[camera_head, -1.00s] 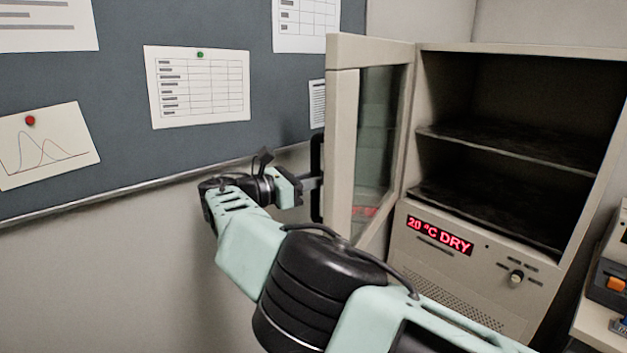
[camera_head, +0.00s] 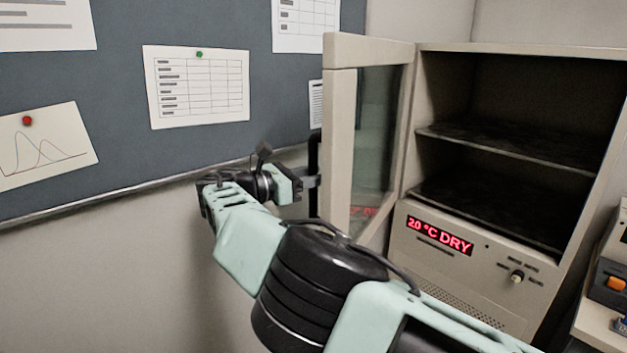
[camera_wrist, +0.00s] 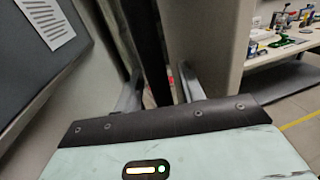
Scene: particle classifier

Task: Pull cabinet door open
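The beige cabinet (camera_head: 432,215) stands at the right in the head view. Its door (camera_head: 340,150), with a glass pane, stands wide open, swung out to the left. The black door handle (camera_head: 314,180) is on the door's outer face; it also shows as a dark upright bar in the wrist view (camera_wrist: 148,45). My gripper (camera_head: 312,181) is at the handle. In the wrist view its two fingers (camera_wrist: 158,85) stand apart on either side of the bar, with a visible gap on the right. The fingertips' contact with the handle is not clear.
The cabinet's inside shows empty dark shelves (camera_head: 510,150). A wall board (camera_head: 120,130) with pinned papers is close behind my gripper and the door. A bench with equipment (camera_head: 610,285) is at the right edge.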

